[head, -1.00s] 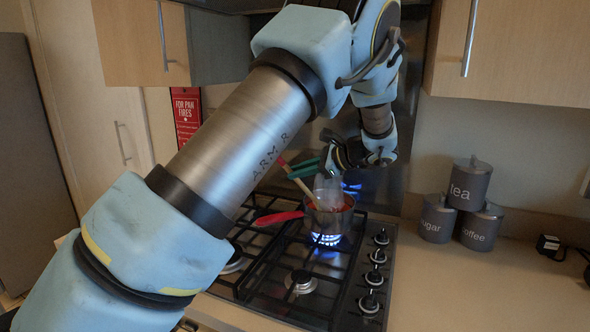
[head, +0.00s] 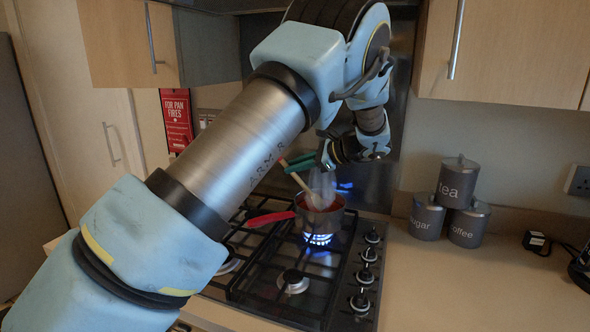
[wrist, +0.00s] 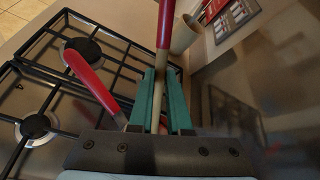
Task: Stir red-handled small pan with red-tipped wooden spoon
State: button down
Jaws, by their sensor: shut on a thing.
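The small pan (head: 332,216) with a red handle (head: 270,219) sits on a lit burner with blue flame. Its handle points left. It holds something reddish. My gripper (head: 308,163) is above the pan. In the wrist view its green fingers (wrist: 159,98) are shut on the wooden spoon. The spoon (head: 302,186) slants down into the pan, and its red tip (wrist: 166,22) shows beyond the fingers in the wrist view. The spoon's lower end is hidden in the pan. The pan's red handle also shows in the wrist view (wrist: 90,78).
The gas hob (head: 262,285) has black grates and a row of knobs (head: 366,277) on its right. Grey canisters (head: 458,182) stand at the right by the wall. The counter (head: 450,285) in front of them is clear. A red sign (head: 176,118) hangs behind my arm.

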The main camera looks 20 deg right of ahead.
notch_tip(320, 180, up, 9)
jog(key=shift+r, duration=0.2)
dwell(0.4)
